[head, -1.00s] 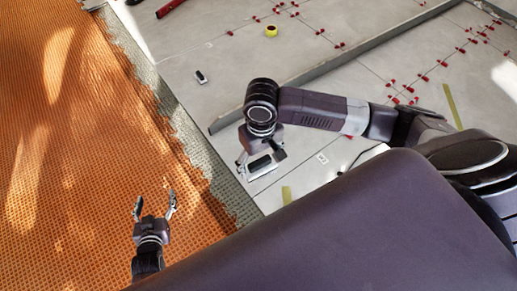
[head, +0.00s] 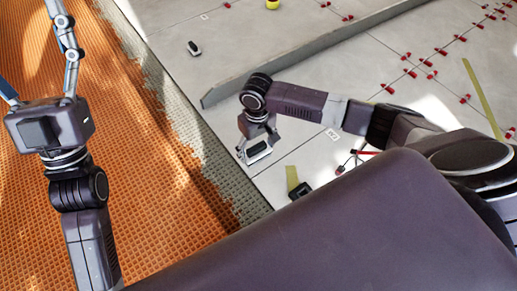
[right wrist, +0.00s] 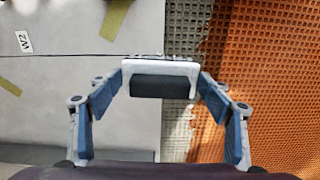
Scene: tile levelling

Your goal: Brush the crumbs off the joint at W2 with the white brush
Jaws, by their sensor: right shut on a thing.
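My right gripper (head: 258,148) is shut on the white brush (right wrist: 160,66). The brush has a white body with a dark grey pad on the near side, held level between the two fingers. It also shows in the head view (head: 257,153), above the tiles near their edge with the orange mat. The W2 label (right wrist: 24,42) lies on a grey tile left of the brush; it also shows in the head view (head: 332,135). A thin joint line runs across the tiles near it. I cannot make out crumbs for sure. My left gripper (head: 36,55) is open and empty over the orange mat.
The orange mat (head: 150,220) and a grey mortar strip (head: 190,130) border the tiles. A long grey bar (head: 310,57) lies behind my right arm. Several red clips (head: 430,65), yellow-green tape strips (head: 483,95) and a small dark-and-white object (head: 194,48) lie on the tiles.

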